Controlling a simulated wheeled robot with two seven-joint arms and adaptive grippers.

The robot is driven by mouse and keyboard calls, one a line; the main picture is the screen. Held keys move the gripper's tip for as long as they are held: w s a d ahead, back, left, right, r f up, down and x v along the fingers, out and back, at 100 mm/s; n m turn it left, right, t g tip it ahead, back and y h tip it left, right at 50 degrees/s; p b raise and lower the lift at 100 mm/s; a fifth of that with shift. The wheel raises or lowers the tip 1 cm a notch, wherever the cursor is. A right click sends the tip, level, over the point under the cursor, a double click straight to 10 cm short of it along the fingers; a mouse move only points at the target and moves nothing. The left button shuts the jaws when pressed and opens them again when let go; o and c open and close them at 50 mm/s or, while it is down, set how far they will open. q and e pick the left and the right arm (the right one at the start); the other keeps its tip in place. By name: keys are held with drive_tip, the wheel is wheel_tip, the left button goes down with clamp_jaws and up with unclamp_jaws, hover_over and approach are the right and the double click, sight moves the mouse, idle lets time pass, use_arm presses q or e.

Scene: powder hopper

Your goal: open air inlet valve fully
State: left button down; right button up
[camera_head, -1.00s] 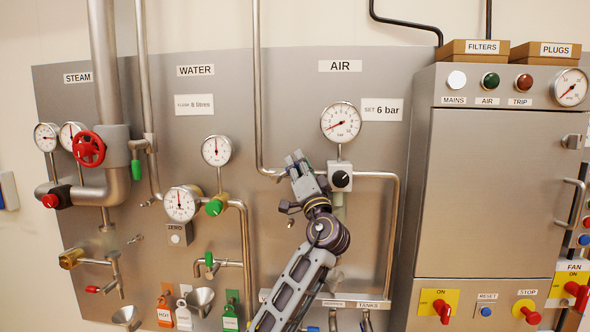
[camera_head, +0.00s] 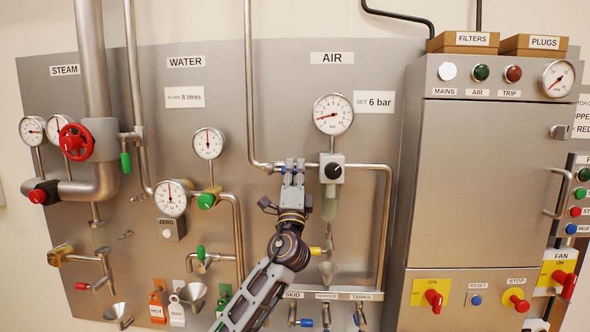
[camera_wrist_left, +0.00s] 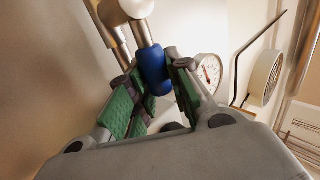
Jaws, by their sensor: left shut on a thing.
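My left gripper (camera_head: 292,168) reaches up from below to the AIR pipe (camera_head: 260,160), just left of the black regulator knob (camera_head: 333,170). Its fingers point nearly straight up and hide the valve there in the head view. In the left wrist view a blue valve handle (camera_wrist_left: 155,72) on a metal stem lies between the green-padded fingers of the left gripper (camera_wrist_left: 155,95), which is shut on it. The air gauge (camera_head: 333,114) above has its red needle pointing left and slightly down. My right gripper is not in view.
The regulator body and a clear bowl (camera_head: 330,205) stand close to the right of the gripper. The water gauge (camera_head: 209,143) is to the left, a large cabinet (camera_head: 480,180) to the right.

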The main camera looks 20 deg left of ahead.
use_arm(q)
drive_tip(key=shift+f+h, duration=0.15)
drive_tip(key=shift+h, duration=0.15)
drive_tip(key=c, duration=1.3)
unclamp_jaws()
drive_tip(key=v, duration=1.2)
